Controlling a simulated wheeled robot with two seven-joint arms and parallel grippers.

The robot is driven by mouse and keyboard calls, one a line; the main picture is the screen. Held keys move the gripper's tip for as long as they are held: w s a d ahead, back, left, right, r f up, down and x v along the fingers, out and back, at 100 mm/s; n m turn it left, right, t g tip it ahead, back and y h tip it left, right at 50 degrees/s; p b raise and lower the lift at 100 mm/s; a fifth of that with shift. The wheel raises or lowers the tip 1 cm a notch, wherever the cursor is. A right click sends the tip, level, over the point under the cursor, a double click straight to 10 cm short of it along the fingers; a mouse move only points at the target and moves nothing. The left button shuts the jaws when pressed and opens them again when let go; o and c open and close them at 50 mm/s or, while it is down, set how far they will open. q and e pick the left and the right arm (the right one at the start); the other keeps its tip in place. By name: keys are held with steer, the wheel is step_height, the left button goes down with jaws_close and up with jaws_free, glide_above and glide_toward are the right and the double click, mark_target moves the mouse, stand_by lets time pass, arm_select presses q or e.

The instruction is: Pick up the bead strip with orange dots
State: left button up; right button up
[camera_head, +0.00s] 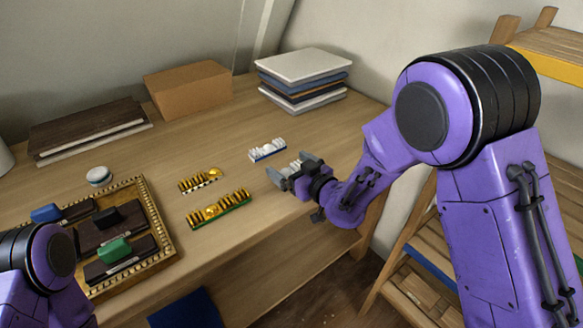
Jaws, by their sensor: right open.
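Several short bead strips lie on the wooden desk. A white-beaded strip on a blue base (267,150) lies near the middle. Another pale strip (295,164) is partly hidden by my right gripper (278,174). A gold-and-black strip on a checkered base (200,181) and a longer one on a green base (219,210) lie further left. I cannot make out orange dots on any strip; the pale strip's markings are hidden. My right gripper is open, low over the desk beside the pale strip. My left arm shows at the lower left, its gripper out of view.
A gilt-edged tray (166,232) with blue, black and green-handled blocks stands at left, a round white item (99,176) behind it. A cardboard box (188,90), a book stack (303,75) and dark boards (87,126) line the back. Shelves (420,262) stand at right.

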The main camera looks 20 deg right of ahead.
steer(key=c, duration=1)
